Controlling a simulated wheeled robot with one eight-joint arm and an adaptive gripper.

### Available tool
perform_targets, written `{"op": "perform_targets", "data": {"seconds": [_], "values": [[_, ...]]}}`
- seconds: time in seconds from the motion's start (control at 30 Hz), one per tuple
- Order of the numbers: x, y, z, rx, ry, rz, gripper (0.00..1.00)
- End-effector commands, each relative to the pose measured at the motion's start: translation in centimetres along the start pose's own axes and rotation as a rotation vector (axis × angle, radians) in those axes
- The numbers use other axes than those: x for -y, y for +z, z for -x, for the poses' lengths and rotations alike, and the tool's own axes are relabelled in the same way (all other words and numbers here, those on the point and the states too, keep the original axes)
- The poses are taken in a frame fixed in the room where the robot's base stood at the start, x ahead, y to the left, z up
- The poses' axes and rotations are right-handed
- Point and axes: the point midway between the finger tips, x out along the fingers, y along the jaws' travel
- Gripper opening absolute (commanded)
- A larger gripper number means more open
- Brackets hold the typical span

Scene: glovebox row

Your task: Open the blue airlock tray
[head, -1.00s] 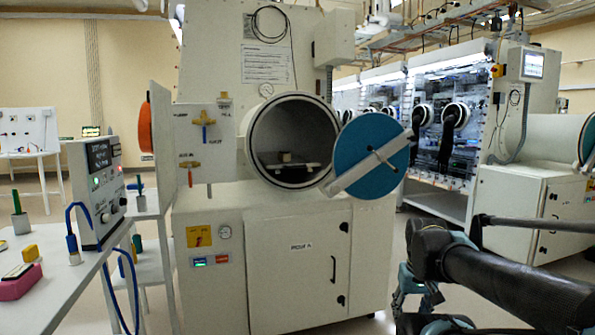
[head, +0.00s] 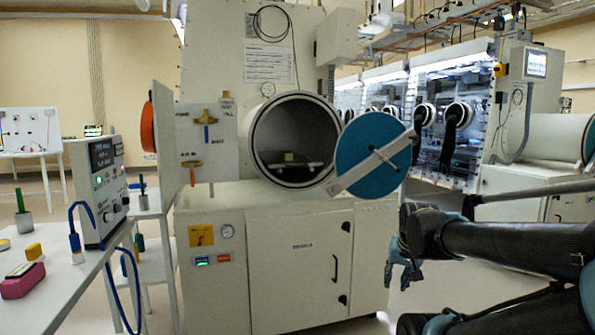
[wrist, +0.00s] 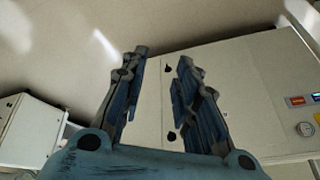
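The round airlock chamber (head: 258,130) is on the front of the white cabinet in the head view. Its blue disc door (head: 355,148), with a white bar across it, stands swung aside at the right rim. Inside the chamber is a pale tray (head: 272,166) with a small beige block (head: 289,157) on it; I see no blue on the tray. My gripper (head: 391,274) hangs low, right of the cabinet and below the disc. In the wrist view my gripper (wrist: 163,57) has its fingers spread with nothing between them, facing the lower cabinet.
The lower cabinet door (head: 290,270) is closed. A table (head: 60,300) with a control box (head: 97,180) stands left. Floor is clear between the cabinets.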

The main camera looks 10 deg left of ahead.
Motion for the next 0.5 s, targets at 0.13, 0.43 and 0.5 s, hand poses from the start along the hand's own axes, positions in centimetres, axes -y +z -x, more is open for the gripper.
{"op": "perform_targets", "data": {"seconds": [0.13,0.43,0.5], "values": [[3.1,-5.8,-0.2,-0.119,-0.069,-0.087,0.28],[9.9,-16.2,-0.3,-0.325,-0.255,-0.281,0.28],[11.6,-18.5,-0.3,-0.367,-0.307,-0.328,0.28]]}}
